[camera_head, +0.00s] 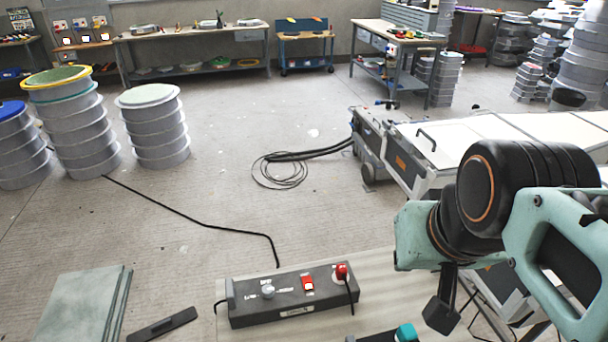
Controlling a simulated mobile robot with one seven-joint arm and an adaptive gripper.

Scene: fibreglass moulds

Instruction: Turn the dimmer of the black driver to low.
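A long dark grey to black box (292,296) lies on the pale work surface at the bottom centre. On its top are a light grey round knob (267,291) at the left with small white markings, a red switch (307,284) in the middle and a red plug (341,271) with a black cable at the right. The knob's setting is too small to read. My gripper (441,314), a dark piece below my teal and black arm, hangs right of the box and apart from it. Its fingers cannot be told apart.
A dark device with a teal knob (405,332) is cut off at the bottom edge. Grey-green sheets (82,305) and a flat black bar (163,325) lie left of the box. A white-topped bench (490,128) stands behind my arm. The air above the box is clear.

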